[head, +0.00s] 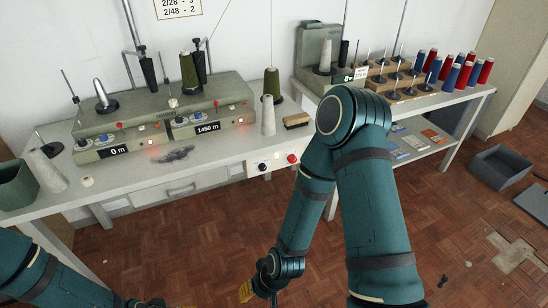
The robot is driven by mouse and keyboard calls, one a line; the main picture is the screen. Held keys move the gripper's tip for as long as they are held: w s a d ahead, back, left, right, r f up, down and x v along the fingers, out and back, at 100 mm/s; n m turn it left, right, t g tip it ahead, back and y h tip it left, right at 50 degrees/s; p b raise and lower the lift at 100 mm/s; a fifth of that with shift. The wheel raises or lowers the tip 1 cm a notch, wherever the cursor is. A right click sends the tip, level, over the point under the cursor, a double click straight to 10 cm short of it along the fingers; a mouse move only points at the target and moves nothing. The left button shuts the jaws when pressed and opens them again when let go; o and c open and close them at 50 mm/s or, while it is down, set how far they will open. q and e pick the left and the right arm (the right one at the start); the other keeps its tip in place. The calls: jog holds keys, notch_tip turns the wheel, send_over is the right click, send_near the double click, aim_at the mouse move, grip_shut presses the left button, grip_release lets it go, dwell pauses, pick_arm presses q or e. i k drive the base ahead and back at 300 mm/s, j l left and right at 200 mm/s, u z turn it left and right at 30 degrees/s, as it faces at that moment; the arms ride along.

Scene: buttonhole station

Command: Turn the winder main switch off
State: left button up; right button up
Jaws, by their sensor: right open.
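The winder (165,115) is a grey-green two-head machine on the left part of the bench. A pale switch box (275,163) sits on the bench's front edge, with a dark knob or switch (262,166) and a red button (292,158). Its switch position is too small to tell. My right gripper (259,291), with a yellow fingertip, hangs low over the floor, below and apart from the box, open. My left gripper (147,303) barely shows at the bottom edge; its fingers are unclear.
A white cone (268,115) and a brush (296,120) stand behind the box. Dark thread fluff (175,153) lies before the winder. A grey bin (499,166) is on the floor. Floor before the bench is mostly clear.

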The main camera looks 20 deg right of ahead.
aim_at(292, 159)
jog(key=i+l+z, duration=0.3)
jog(key=l, duration=0.2)
jog(key=i+l+z, duration=0.3)
jog(key=l, duration=0.15)
jog(key=k+l, duration=0.05)
